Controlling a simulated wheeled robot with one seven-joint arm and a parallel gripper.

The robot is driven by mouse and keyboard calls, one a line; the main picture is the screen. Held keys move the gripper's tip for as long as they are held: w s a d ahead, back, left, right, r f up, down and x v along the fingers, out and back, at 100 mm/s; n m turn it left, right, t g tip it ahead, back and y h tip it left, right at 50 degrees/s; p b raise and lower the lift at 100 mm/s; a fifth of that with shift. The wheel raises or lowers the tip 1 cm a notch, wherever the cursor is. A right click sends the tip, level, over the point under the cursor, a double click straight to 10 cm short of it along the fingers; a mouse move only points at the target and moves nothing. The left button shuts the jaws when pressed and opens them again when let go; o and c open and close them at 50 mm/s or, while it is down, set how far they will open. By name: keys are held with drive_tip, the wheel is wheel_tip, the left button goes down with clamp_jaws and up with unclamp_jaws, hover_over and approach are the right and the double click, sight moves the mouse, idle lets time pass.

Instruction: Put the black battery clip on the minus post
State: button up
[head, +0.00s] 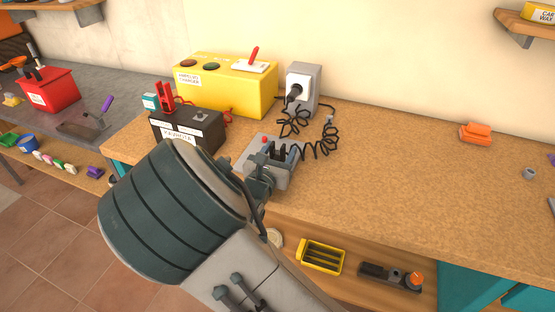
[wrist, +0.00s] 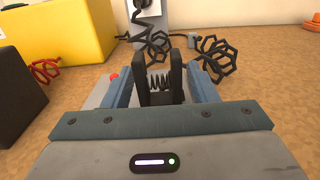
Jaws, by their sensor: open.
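The black battery clip (wrist: 174,82) stands upright with its spring showing, between the two blue-grey fingers of my gripper (wrist: 162,76). The fingers are open, one on each side of it, with narrow gaps visible. In the head view the black clip (head: 282,153) is on a grey block (head: 256,147) with a red button, its coiled black cable running behind. My gripper is partly hidden by my arm there. The black battery (head: 188,132) stands to the left, with a red clip (head: 166,98) at its left end. A small light piece on its top right may be the minus post; I cannot tell.
The yellow charger box (head: 226,84) stands behind the battery. A grey socket box (head: 303,86) with a black plug is to its right. Coiled black cable (head: 324,140) lies on the bench. The bench (head: 400,170) is mostly clear to the right.

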drive_tip(key=shift+w+d, duration=0.15)
drive_tip(key=shift+w, duration=0.2)
drive_tip(key=c, duration=1.1)
drive_tip(key=shift+r, duration=0.1)
drive_tip(key=shift+r, duration=0.45)
wheel_tip(320, 180, up, 4)
drive_tip(key=shift+f+p, duration=0.2)
drive_tip(key=shift+p, duration=0.3)
drive_tip(key=s+d+r, duration=0.2)
drive_tip(key=d, duration=0.1)
drive_tip(key=s+d+r, duration=0.2)
drive_tip(key=d, duration=0.1)
drive_tip(key=s+d+r, duration=0.2)
drive_tip(key=s+d, duration=0.1)
drive_tip(key=shift+d+r+p, duration=0.15)
drive_tip(key=shift+r+p, duration=0.05)
drive_tip(key=shift+p, duration=0.15)
